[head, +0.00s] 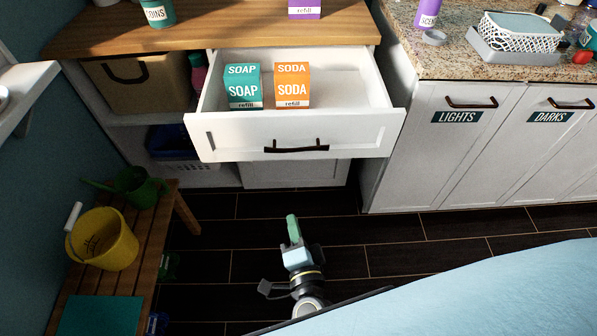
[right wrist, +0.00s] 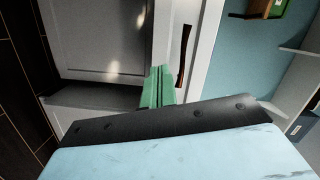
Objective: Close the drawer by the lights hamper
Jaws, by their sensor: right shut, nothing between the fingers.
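The white drawer (head: 295,137) left of the LIGHTS hamper front (head: 455,130) is pulled well out. It has a dark handle (head: 297,147) and holds a teal SOAP box (head: 243,87) and an orange SODA box (head: 292,85). My right gripper (head: 293,229) is shut and empty, its green fingers pointing toward the drawer. In the head view it shows below the drawer front, with dark floor between. In the right wrist view the fingers (right wrist: 160,85) overlap the drawer front, left of the handle (right wrist: 184,52); I cannot tell contact. My left gripper is out of view.
A wooden bench (head: 150,235) with a yellow bucket (head: 102,240) and a green watering can (head: 133,187) stands at the left. The DARKS hamper front (head: 553,125) is at the right. Dark floor (head: 390,235) in front of the cabinets is clear.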

